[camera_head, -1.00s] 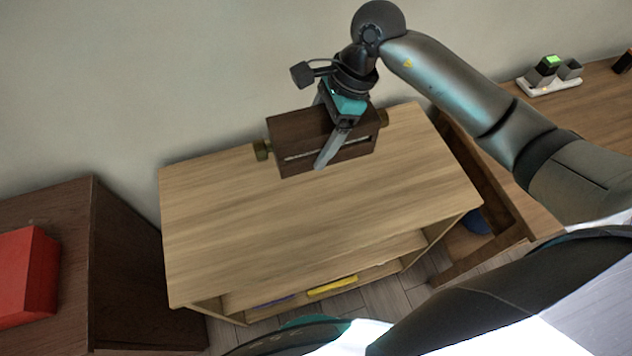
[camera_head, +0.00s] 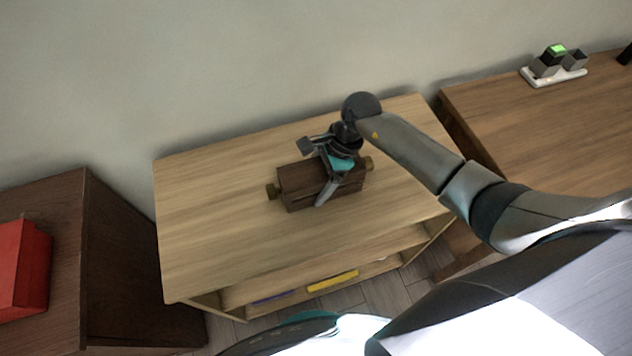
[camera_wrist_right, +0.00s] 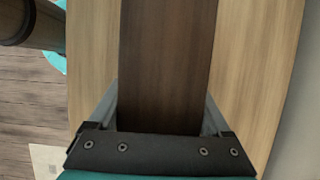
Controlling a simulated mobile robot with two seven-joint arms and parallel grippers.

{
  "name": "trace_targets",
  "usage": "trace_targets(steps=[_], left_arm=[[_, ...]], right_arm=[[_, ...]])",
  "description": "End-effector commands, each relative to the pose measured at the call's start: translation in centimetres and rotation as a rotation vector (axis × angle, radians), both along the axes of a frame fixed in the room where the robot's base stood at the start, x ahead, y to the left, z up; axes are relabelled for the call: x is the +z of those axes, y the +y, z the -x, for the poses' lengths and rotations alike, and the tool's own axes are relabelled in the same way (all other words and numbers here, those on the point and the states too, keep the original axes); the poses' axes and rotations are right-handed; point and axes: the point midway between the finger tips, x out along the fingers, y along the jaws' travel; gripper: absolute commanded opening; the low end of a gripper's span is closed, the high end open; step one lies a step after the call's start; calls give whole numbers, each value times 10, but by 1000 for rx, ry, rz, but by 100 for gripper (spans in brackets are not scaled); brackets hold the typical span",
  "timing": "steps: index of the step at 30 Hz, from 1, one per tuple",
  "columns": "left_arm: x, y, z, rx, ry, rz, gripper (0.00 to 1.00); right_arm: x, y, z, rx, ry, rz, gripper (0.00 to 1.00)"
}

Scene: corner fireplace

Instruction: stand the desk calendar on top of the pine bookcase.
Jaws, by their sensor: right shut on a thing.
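The desk calendar (camera_head: 299,188) is a dark brown wooden block with brass-coloured knobs at both ends. It is at the middle of the pine bookcase's top (camera_head: 215,215) in the head view; I cannot tell whether it touches the wood. My right gripper (camera_head: 328,190) is shut on the calendar from above, one finger showing on its front face. In the right wrist view the calendar (camera_wrist_right: 165,70) fills the space between the two fingers (camera_wrist_right: 162,115), with the pale bookcase top (camera_wrist_right: 250,60) beyond it. My left gripper is not in view.
A dark cabinet (camera_head: 125,255) with a red box (camera_head: 22,270) stands at the left. A wooden desk (camera_head: 540,120) with a white tray of small blocks (camera_head: 555,76) is at the right. A yellow item (camera_head: 333,281) lies on the bookcase's shelf. The top around the calendar is clear.

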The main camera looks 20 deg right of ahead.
Motion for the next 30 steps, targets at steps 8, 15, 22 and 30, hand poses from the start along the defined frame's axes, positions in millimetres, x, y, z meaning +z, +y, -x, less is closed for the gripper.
trace_targets(steps=[8, 15, 22, 30], left_arm=[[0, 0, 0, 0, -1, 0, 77], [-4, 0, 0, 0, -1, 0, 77], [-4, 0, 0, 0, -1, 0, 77], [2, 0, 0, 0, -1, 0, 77]], right_arm=[[-3, 0, -1, 1, -4, 0, 13], [-7, 0, 0, 1, -1, 0, 90], [-7, 0, 0, 1, -1, 0, 100], [5, -4, -1, 0, -3, 2, 100]])
